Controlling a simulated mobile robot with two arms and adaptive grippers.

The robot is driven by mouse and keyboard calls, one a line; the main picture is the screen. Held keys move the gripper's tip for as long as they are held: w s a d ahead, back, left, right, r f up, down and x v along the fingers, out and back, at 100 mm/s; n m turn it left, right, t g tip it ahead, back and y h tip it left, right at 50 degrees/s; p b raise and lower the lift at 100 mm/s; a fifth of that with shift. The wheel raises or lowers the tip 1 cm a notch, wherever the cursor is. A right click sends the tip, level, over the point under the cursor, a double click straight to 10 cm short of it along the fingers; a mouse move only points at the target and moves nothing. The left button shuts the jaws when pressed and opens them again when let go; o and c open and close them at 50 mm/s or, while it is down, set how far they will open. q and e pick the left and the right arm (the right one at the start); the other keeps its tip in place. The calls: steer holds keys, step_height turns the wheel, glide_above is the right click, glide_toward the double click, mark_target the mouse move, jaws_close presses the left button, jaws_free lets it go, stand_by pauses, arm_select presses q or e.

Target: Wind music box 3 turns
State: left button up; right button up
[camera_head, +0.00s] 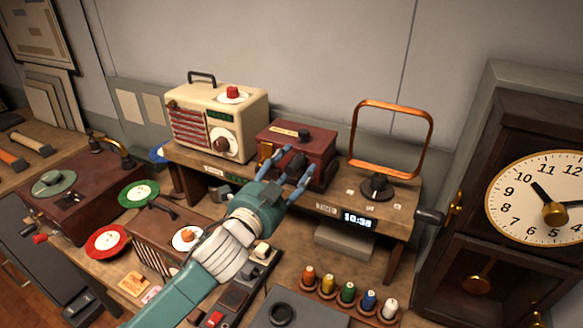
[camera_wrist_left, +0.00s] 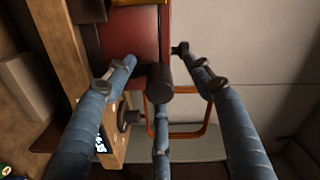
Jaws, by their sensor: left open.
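The music box appears to be the dark red box (camera_head: 318,152) on the raised wooden shelf, with a pale label and a dark knob (camera_head: 303,134) on top. My left gripper (camera_head: 287,165) is in front of it, with its blue fingers open and spread toward its front. In the left wrist view, the red box (camera_wrist_left: 138,38) is beyond the fingers, and a dark round knob (camera_wrist_left: 159,82) shows between the open fingers (camera_wrist_left: 160,75). I cannot tell whether any finger touches it. The gripper hides part of the box's front. My right gripper is not in view.
A cream radio (camera_head: 236,115) stands left of the box, and a copper loop antenna (camera_head: 393,160) stands right. A digital clock (camera_head: 357,219) is on the shelf front. Several thread spools (camera_head: 347,293) are below right, and a large clock (camera_head: 520,200) stands far right.

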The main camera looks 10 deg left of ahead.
arm_select(q)
steer(key=shift+s, duration=0.1)
steer(key=v, duration=0.9)
stand_by(0.6)
stand_by(0.4)
